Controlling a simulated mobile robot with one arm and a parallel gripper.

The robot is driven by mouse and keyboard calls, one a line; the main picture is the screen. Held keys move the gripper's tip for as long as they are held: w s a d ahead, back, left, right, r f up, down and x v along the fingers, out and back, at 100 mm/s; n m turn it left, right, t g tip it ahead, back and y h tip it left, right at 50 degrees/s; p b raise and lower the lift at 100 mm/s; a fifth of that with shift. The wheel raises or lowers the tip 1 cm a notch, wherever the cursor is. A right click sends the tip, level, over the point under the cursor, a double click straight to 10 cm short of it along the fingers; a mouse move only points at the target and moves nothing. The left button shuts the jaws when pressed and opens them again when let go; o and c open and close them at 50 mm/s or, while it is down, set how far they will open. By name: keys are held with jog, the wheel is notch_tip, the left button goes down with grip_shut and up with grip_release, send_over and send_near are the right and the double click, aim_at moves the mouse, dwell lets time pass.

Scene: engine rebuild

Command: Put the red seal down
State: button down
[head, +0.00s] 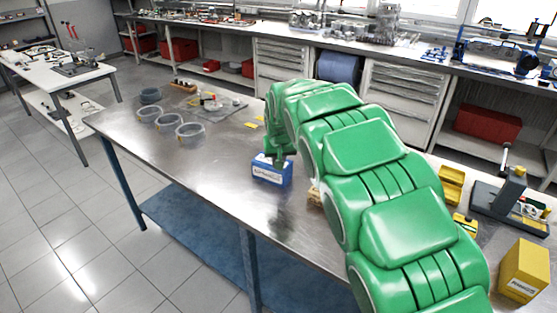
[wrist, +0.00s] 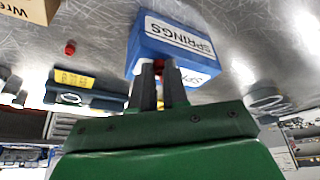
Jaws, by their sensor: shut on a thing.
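My gripper (wrist: 160,72) is shut on the red seal (wrist: 159,65), of which only a small red bit shows between the dark fingertips in the wrist view. The fingertips are close to a blue box labelled SPRINGS (wrist: 172,42); I cannot tell whether they touch it. In the head view, my gripper (head: 278,158) is low over the table at the same blue box (head: 270,175), and the seal cannot be made out. Another small red piece (wrist: 70,47) lies apart on the metal table in the wrist view.
The steel table (head: 225,195) is clear in front and left of the blue box. Several clear round tubs (head: 189,135) stand at its left. A yellow box (head: 523,270) and yellow bins (head: 452,185) are at the right, and a cardboard box (wrist: 32,8) shows in the wrist view.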

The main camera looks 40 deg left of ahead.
jog(key=shift+f, duration=0.15)
jog(key=c, duration=1.1)
grip_release()
jog(key=v, duration=1.2)
jog(key=shift+w+r, duration=0.1)
jog(key=shift+r, duration=0.15)
jog(key=shift+o, duration=0.2)
